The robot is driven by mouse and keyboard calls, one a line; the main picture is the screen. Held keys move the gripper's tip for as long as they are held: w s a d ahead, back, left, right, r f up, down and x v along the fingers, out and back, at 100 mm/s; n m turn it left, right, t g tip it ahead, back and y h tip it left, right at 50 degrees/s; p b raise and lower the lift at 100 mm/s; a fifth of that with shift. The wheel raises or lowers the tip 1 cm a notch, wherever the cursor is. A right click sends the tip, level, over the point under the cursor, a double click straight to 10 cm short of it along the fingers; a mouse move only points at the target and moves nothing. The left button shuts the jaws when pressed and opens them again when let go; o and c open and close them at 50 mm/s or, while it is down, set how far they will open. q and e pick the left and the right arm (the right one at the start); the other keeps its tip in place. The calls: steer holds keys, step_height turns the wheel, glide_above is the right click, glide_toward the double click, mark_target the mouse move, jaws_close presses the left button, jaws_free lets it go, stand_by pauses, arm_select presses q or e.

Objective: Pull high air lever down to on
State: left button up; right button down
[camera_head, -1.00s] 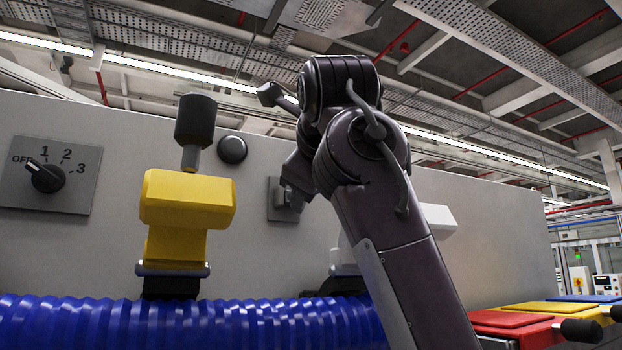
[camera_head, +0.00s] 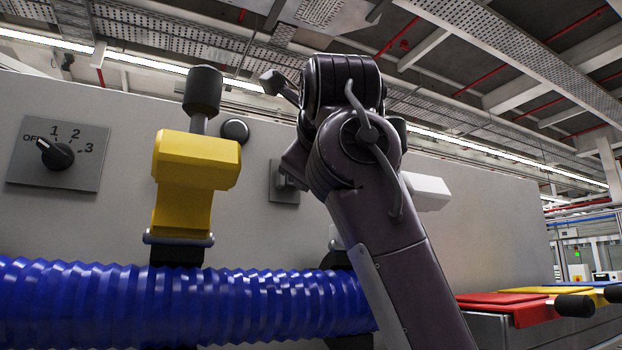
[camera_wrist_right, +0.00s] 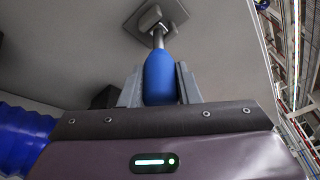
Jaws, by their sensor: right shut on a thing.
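In the right wrist view, a lever with a blue rounded grip (camera_wrist_right: 161,70) stands on a thin metal rod from a square grey mount (camera_wrist_right: 150,18) on the panel. My right gripper (camera_wrist_right: 160,88) has one finger on each side of the blue grip and is shut on it. In the head view, my right arm hides the grip and the gripper. A grey square plate (camera_head: 284,190) shows beside my arm there, partly covered. Whether it is this lever's mount, I cannot tell. My left gripper is not in view.
A yellow valve (camera_head: 195,165) with an upright dark handle (camera_head: 202,90) stands left of my arm. A rotary switch (camera_head: 56,153) points to OFF. A thick blue hose (camera_head: 180,302) runs across the front. Red and yellow covers (camera_head: 505,298) with black handles lie at right.

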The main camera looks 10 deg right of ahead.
step_height(320, 180, down, 2)
steer(key=shift+w+a+f+t+b, duration=0.15)
steer(key=shift+t+b, duration=0.55)
steer(key=shift+b, duration=0.5)
steer(key=shift+w+m+t+b, duration=0.15)
steer(key=shift+m+t+b, duration=0.25)
steer(key=shift+t+b, duration=0.15)
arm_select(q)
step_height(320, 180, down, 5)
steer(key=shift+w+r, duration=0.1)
arm_select(e)
steer(key=c, duration=1.4)
jaws_free()
steer(key=o, duration=0.3)
steer(key=shift+w, duration=0.15)
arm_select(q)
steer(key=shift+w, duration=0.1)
